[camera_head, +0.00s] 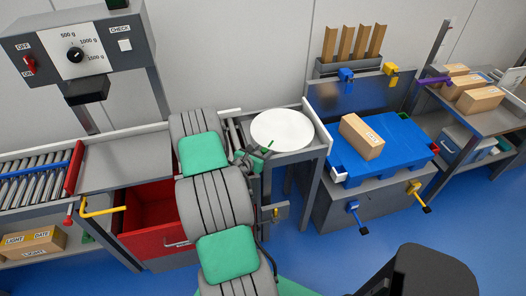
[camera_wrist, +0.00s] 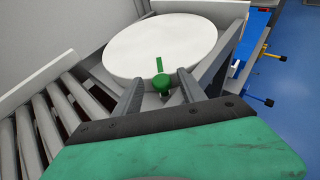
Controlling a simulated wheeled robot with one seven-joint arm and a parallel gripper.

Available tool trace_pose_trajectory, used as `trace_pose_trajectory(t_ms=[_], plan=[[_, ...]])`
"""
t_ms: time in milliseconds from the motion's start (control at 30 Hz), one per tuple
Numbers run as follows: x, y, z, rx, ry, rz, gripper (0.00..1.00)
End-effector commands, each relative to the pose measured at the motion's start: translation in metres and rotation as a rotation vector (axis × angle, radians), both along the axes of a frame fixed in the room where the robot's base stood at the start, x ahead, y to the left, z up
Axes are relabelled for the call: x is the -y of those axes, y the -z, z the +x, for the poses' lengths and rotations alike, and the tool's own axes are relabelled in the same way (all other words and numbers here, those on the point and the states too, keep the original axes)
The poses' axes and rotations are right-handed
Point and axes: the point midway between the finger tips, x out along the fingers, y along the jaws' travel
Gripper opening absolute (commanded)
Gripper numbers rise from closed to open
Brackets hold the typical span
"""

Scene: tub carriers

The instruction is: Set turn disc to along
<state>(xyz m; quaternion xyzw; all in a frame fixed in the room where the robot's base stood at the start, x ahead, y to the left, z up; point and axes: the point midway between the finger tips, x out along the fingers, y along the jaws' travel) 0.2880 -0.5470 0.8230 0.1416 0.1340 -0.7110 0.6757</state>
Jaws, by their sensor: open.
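The turn disc (camera_head: 284,129) is a flat white round plate on a grey stand; it also fills the upper middle of the wrist view (camera_wrist: 150,42). A green knob (camera_wrist: 161,83) sits at the disc's near edge, with a thin green bar (camera_wrist: 159,64) beyond it, pointing away from me. My gripper (camera_wrist: 161,76) is open, one finger on each side of the knob, with gaps visible. In the head view my gripper (camera_head: 260,152) is at the disc's near left edge, and my arm partly hides the stand.
A roller conveyor (camera_wrist: 60,110) lies left of the disc. A blue pallet (camera_head: 400,140) with a cardboard box (camera_head: 362,137) is to the right. A scale box (camera_head: 78,48), a red drawer (camera_head: 150,215) and a yellow handle (camera_head: 100,211) are at left. Blue floor is open at front right.

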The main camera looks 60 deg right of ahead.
Motion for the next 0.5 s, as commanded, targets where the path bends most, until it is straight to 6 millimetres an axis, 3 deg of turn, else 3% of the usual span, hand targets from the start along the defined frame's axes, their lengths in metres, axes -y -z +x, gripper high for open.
trace_pose_trajectory(t_ms=[300, 500], plan=[[-0.055, -0.022, 0.004, -0.001, -0.004, 0.0, 0.48], [-0.068, -0.028, 0.003, 0.0, 0.001, 0.0, 0.48]])
